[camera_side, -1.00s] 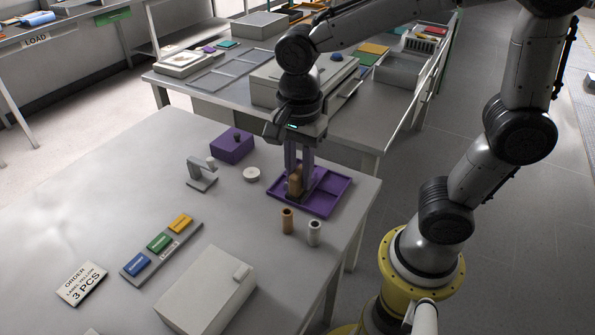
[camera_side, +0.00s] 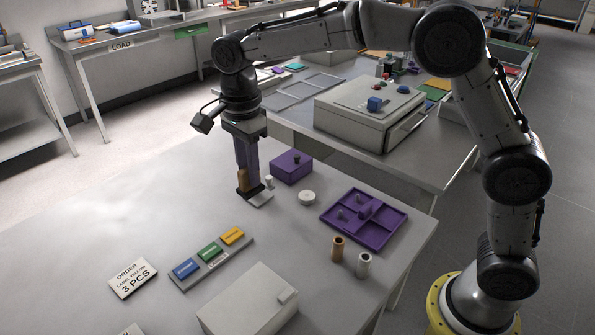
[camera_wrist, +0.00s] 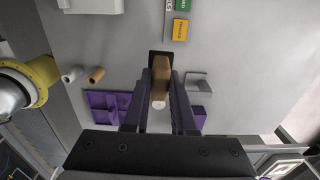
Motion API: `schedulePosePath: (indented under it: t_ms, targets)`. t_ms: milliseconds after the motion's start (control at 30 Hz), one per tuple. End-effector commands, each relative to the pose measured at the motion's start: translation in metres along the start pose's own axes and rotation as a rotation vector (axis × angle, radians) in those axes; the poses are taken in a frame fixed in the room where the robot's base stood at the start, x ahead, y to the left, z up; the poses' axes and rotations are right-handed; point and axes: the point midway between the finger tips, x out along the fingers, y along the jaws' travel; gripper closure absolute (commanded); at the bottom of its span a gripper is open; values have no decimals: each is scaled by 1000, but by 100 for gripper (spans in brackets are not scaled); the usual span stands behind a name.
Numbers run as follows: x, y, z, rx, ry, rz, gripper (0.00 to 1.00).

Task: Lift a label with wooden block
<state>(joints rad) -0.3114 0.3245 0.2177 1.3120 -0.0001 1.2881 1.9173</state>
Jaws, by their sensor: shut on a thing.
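My gripper (camera_side: 247,172) is shut on an upright wooden block (camera_side: 242,180) with a flat dark base. In the side view it overlaps the small grey stand (camera_side: 262,198); the gap between them and the height above the table are hard to judge. In the wrist view, the block (camera_wrist: 161,72) sits between the fingers and the stand (camera_wrist: 199,82) is to its right. Blue (camera_side: 186,268), green (camera_side: 209,250) and yellow (camera_side: 232,236) labels lie on a grey holder nearer the camera, apart from the block. An order card (camera_side: 133,278) reads label yellow, 3 pcs.
A purple divided tray (camera_side: 378,232) with small pegs lies right. A purple box (camera_side: 291,167), white disc (camera_side: 307,197), brown cylinder (camera_side: 338,248) and white cylinder (camera_side: 363,264) stand around. A pale box (camera_side: 250,303) is in front. The table's left is clear.

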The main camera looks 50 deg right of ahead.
Motion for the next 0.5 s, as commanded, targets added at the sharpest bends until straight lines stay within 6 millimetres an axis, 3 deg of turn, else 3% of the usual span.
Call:
schedulePosePath:
  t_ms: [100, 200, 300, 500]
  targets:
    - [23, -27, 18, -11, 1, 3, 100]
    - [43, -40, 29, -22, 2, 4, 100]
    - [59, -44, 35, -29, 1, 2, 100]
    - [74, -42, 38, -36, 0, 0, 100]
